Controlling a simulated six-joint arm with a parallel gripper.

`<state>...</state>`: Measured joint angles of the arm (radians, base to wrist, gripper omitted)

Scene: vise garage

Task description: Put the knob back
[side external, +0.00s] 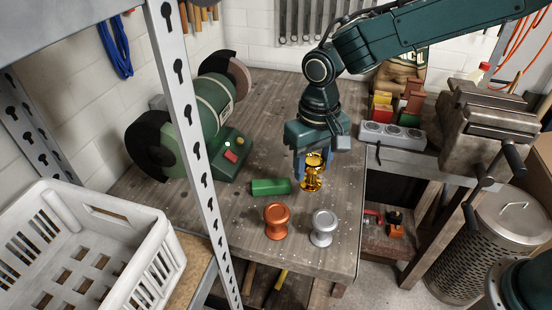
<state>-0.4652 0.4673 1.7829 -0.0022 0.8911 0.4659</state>
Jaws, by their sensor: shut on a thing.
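A shiny gold knob (313,176) is at the middle right of the wooden bench. My gripper (313,162) points down over it and is shut on its upper part. I cannot tell whether the gold knob touches the bench or is slightly lifted. A copper-coloured knob (276,222) stands upright near the bench's front edge. A silver knob (323,228) stands upright to its right, apart from it. My gripper is behind both of these knobs.
A green block (270,187) lies left of the gold knob. A green bench grinder (212,115) stands at the back left. A grey power strip (392,135) and a vise (485,120) are at the right. A shelf post (190,130) and white crate (95,245) are at front left.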

